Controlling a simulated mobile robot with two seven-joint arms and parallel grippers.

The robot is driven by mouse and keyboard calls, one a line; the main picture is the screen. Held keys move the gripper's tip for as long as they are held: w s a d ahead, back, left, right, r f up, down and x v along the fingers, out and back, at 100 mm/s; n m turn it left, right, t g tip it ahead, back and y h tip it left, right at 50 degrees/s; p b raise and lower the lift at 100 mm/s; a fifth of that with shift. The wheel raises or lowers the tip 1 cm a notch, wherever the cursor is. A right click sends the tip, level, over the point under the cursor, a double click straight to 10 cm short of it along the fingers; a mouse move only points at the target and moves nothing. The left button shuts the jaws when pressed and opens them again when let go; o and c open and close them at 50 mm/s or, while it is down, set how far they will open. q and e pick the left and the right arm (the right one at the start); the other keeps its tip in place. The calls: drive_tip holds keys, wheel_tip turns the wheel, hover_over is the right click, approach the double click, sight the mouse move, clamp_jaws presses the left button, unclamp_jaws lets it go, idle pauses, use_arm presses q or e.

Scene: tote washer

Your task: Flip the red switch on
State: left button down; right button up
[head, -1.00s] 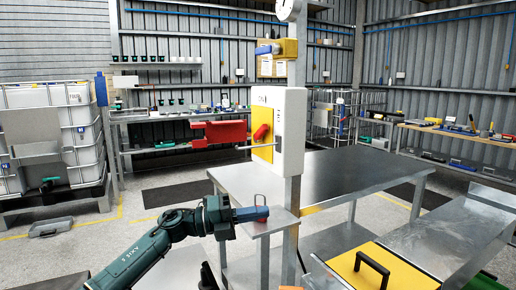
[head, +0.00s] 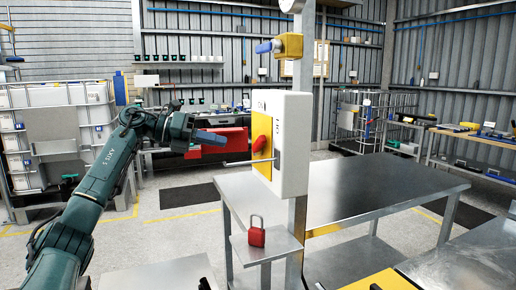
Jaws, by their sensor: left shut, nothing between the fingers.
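The red switch (head: 259,144) sits on a yellow plate on the left-hand face of a white box (head: 293,145), which is fixed to a metal post. Its handle looks slightly tilted; I cannot tell its setting from here. My left gripper (head: 218,138) is raised to about the switch's height, to the left of it, with its fingers pointing right. It is shut and empty, and a visible gap separates it from the switch. My right gripper does not show.
A red padlock (head: 256,236) stands on a small metal shelf (head: 278,248) below the box. A thin rod (head: 236,163) sticks out left from the box. A yellow block with a blue knob (head: 288,46) is above. A steel table (head: 380,190) stands behind.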

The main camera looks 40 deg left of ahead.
sight(259, 146)
use_arm(q)
drive_tip(key=p+x, duration=0.2)
drive_tip(key=x, duration=0.7)
drive_tip(key=shift+r, duration=0.15)
drive_tip(key=shift+w+d+f, duration=0.25)
drive_tip(key=shift+w+d, duration=0.05)
drive_tip(key=shift+w, duration=0.15)
